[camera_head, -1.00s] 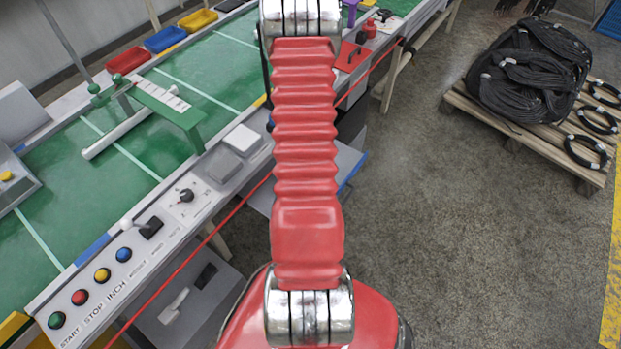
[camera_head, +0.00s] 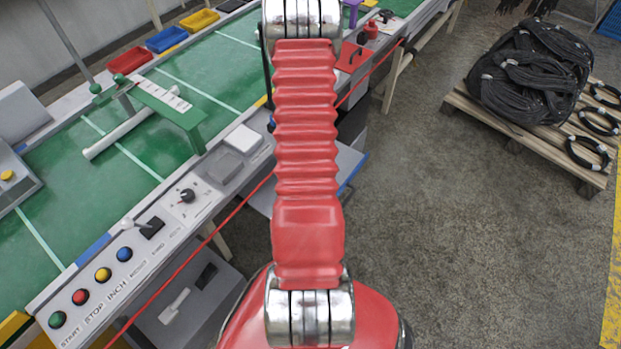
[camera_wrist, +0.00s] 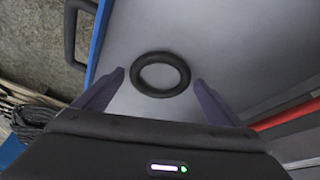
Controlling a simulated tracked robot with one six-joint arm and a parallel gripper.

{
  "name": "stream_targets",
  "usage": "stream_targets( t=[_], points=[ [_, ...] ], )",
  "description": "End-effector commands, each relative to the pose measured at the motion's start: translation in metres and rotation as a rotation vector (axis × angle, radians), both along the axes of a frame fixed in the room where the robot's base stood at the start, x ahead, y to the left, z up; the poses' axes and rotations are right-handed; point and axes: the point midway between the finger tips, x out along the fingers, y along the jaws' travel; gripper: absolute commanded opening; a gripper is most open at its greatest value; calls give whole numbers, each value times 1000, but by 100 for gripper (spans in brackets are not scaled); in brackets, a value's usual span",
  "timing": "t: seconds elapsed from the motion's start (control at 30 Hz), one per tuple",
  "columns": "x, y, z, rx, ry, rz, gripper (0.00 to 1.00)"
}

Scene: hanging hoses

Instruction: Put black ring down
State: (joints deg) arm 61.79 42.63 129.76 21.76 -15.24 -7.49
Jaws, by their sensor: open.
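A black ring (camera_wrist: 136,83) lies on a plain grey surface (camera_wrist: 225,45) in the wrist view. My gripper (camera_wrist: 157,80) is open, with one dark finger on each side of the ring. Visible gaps separate the fingertips from the ring in the picture. I cannot tell the height of the fingers above the surface. In the head view, my red arm runs up the middle, and my gripper and this ring are out of sight.
A blue edge (camera_wrist: 101,38) borders the grey surface on the left. A red bar (camera_wrist: 290,116) runs at the right. In the head view, a pallet (camera_head: 520,128) holds black hose coils (camera_head: 530,72).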

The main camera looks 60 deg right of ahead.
Motion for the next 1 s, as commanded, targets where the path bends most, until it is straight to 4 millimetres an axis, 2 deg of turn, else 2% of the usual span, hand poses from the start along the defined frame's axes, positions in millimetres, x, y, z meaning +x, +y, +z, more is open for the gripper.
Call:
stream_targets(
  t=[0.27, 1.0],
  points=[
    [-1, 3, 10, -1, -1, -1, 90],
    [-7, 29, 76, -2, -1, -2, 90]
  ],
)
